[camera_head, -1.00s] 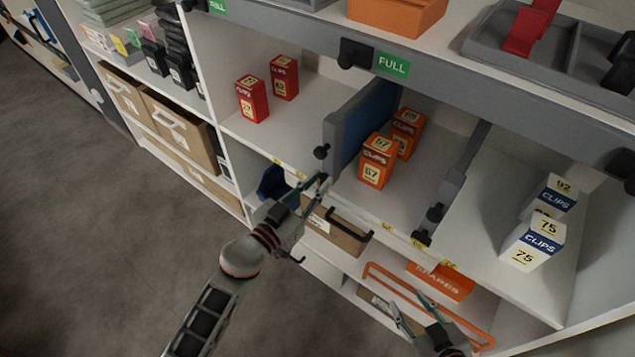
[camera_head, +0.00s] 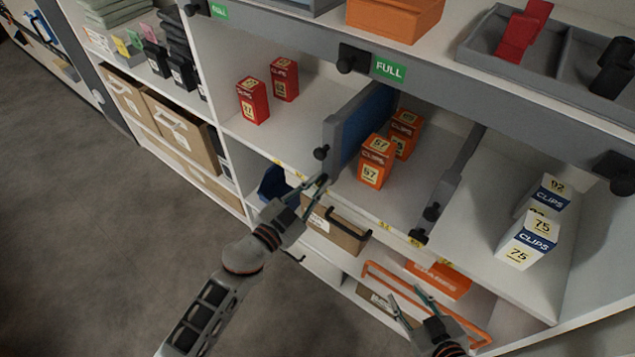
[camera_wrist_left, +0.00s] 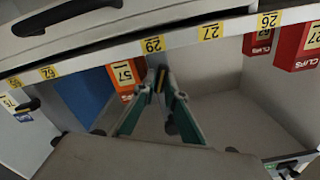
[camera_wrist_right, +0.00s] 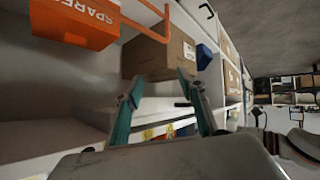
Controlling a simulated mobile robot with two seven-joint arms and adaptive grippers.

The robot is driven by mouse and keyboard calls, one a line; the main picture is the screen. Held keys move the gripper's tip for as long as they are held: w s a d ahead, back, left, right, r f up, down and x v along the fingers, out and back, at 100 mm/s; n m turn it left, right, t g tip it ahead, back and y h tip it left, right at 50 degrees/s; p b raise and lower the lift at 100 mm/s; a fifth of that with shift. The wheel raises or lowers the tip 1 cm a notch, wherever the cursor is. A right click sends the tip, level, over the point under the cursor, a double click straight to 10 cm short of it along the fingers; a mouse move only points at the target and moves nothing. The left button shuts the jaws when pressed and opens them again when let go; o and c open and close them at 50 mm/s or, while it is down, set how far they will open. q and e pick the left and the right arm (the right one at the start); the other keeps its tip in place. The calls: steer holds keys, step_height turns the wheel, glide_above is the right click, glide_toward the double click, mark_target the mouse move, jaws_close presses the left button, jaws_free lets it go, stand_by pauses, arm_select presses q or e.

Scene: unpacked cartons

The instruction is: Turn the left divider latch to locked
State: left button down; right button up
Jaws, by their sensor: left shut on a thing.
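The left divider (camera_head: 340,140) is a grey panel with a blue face, standing between the red boxes and the orange boxes. A black knob (camera_head: 321,153) sits on its front edge. Its latch (camera_wrist_left: 160,80) is a small dark piece at the shelf edge, by the number 29 label. My left gripper (camera_head: 319,184) is at the foot of this divider, its fingers closed on the latch, which they largely hide in the head view. I cannot tell which way the latch is turned. My right gripper (camera_head: 407,299) is open and empty in front of the lower shelf; it also shows in the right wrist view (camera_wrist_right: 158,92).
A right divider (camera_head: 452,185) with black knobs stands beyond the orange clip boxes (camera_head: 376,160). Red boxes (camera_head: 252,100) are left, white boxes (camera_head: 529,238) right. Below are a carton (camera_head: 338,234), a black handle and an orange spares bin (camera_head: 440,278). The floor at left is clear.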

arm_select(q)
steer(key=m, duration=0.5)
steer(key=shift+f+m, duration=0.1)
steer(key=shift+m, duration=0.2)
steer(key=m, duration=0.2)
steer(key=shift+d+m, duration=0.1)
steer(key=shift+m, duration=0.3)
steer(key=shift+s+f+m+b, duration=0.1)
steer(key=shift+m+b, duration=0.3)
steer(key=shift+m, duration=1.8)
arm_select(e)
steer(key=shift+s+d+f, duration=0.1)
steer(key=shift+s+f, duration=0.05)
steer(key=shift+f, duration=0.4)
arm_select(q)
steer(key=c, duration=2.1)
jaws_free()
arm_select(e)
steer(key=shift+s, duration=0.1)
